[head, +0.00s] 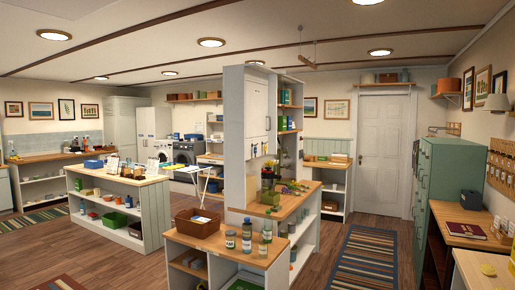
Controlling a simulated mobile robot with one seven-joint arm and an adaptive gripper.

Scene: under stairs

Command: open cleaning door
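No door in the head view carries a label that I can read, so I cannot tell which one is the cleaning door. A white panelled door (385,150) is shut in the back wall, right of centre. A tall white cabinet (153,135) stands at the back left beside the washing machines, and its front looks shut. A pale grey wardrobe-like cabinet (122,125) stands left of it. A white wall cupboard (257,105) on the central divider looks shut. A green metal locker (440,170) stands on the right. My gripper is not in view.
A shelf unit (225,246) with jars and a brown basket (197,222) stands in front. A white-sided island (150,208) is at left centre. A striped rug (366,262) lies on the clear aisle toward the white door. A wooden desk (470,228) borders the aisle's right.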

